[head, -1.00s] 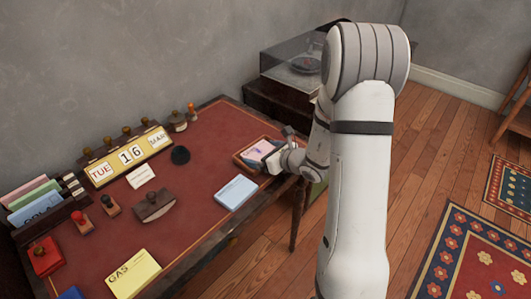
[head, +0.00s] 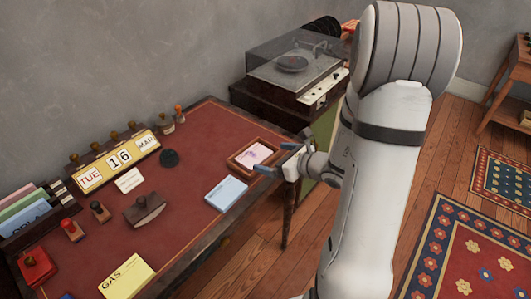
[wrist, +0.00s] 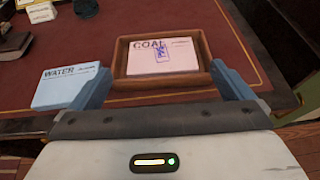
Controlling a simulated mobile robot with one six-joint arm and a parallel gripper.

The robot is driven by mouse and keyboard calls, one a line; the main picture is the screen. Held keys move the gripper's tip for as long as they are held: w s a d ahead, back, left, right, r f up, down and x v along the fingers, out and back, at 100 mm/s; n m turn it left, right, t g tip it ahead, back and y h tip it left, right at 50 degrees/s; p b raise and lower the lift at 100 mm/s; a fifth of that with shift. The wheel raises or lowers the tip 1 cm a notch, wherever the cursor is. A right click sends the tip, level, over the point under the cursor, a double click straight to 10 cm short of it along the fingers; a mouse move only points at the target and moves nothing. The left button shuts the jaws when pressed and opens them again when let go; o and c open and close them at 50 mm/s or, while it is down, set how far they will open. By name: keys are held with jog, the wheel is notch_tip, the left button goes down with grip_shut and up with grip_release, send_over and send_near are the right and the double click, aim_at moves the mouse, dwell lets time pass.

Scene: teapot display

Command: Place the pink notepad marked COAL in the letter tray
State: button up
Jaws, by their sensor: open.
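The pink notepad marked COAL (wrist: 162,58) lies flat inside the wooden letter tray (wrist: 204,48), with a blue stamp mark on its face. In the head view the pink notepad (head: 256,154) also shows within the tray (head: 234,162) near the desk's right end. My gripper (wrist: 165,90) is open and empty, with its two blue fingers apart on the near side of the tray. In the head view my gripper (head: 280,160) is beside the tray's right side, clear of the notepad.
A blue WATER notepad (wrist: 70,85) lies left of the tray. A yellow GAS notepad (head: 127,276), a rocker blotter (head: 145,209) and stamps stand further left. A record player (head: 290,68) stands beyond the desk. Red desktop between is clear.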

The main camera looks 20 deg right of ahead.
jog(key=shift+v, duration=0.8)
jog(key=s+a+r+n+g+y, duration=0.1)
jog(key=s+a+r+n+g, duration=0.1)
jog(key=s+a+n+g, duration=0.35)
jog(key=s+a+r+n+g, duration=0.3)
jog(key=s+a+n, duration=0.3)
jog(key=n, duration=0.5)
jog(key=s+d+r+n+h, duration=0.4)
jog(key=s+d+n+h, duration=0.2)
jog(key=n, duration=0.7)
jog(key=shift+s+d+g+h, duration=0.35)
jog(key=shift+s+h, duration=0.35)
jog(key=shift+h, duration=0.4)
jog(key=shift+a, duration=0.1)
